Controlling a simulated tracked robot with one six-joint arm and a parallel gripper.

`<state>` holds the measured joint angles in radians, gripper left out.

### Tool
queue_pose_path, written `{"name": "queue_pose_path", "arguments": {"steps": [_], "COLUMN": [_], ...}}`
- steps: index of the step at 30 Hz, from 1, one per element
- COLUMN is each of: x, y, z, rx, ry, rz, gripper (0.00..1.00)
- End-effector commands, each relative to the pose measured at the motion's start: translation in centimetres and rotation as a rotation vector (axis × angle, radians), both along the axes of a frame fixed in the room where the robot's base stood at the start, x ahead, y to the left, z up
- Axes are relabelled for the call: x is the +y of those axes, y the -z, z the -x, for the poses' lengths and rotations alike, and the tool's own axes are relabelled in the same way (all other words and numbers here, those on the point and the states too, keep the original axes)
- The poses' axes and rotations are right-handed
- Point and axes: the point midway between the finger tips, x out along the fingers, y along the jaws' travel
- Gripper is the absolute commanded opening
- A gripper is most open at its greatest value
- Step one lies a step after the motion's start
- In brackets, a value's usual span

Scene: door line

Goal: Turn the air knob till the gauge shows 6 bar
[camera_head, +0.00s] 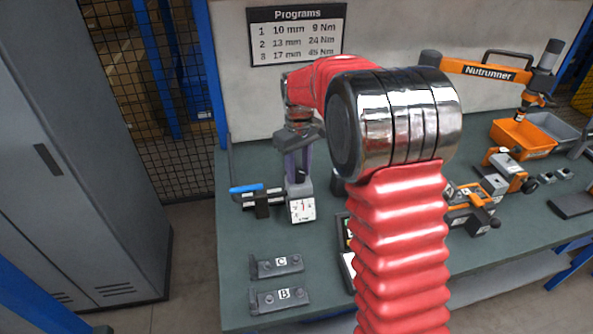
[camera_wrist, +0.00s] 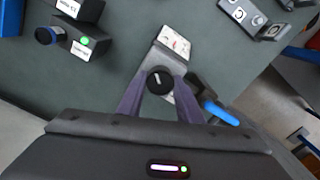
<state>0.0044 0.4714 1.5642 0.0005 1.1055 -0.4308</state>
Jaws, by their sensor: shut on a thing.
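The air knob (camera_wrist: 159,80) is black and round with a white pointer line on top; it sits on a grey block between my fingers in the wrist view. My gripper (camera_wrist: 160,88) reaches down over it, its two purple fingers shut on the knob's sides. In the head view my gripper (camera_head: 298,172) stands above the unit at the bench's left, and the knob is hidden there. The gauge (camera_head: 302,209) is a white square face on the front of the unit; it also shows in the wrist view (camera_wrist: 174,41). Its reading is too small to tell.
A blue-handled part (camera_head: 247,188) lies just left of the unit. Fixtures C (camera_head: 277,265) and B (camera_head: 280,298) lie toward the bench front. An orange nutrunner (camera_head: 484,71) and an orange bin (camera_head: 521,137) are on the right. My red arm hides the bench middle.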

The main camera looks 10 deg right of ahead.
Motion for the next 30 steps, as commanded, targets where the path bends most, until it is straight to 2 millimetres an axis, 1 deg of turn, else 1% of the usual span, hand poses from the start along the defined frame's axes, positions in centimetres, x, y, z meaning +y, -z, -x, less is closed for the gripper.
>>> {"name": "queue_pose_path", "arguments": {"steps": [21, 30], "x": [-0.13, -0.10], "y": [-0.04, -0.04], "z": [0.06, 0.08], "rx": [0.002, 0.002], "ry": [0.668, 0.845], "rz": [0.002, 0.002], "gripper": [0.10, 0.10]}}
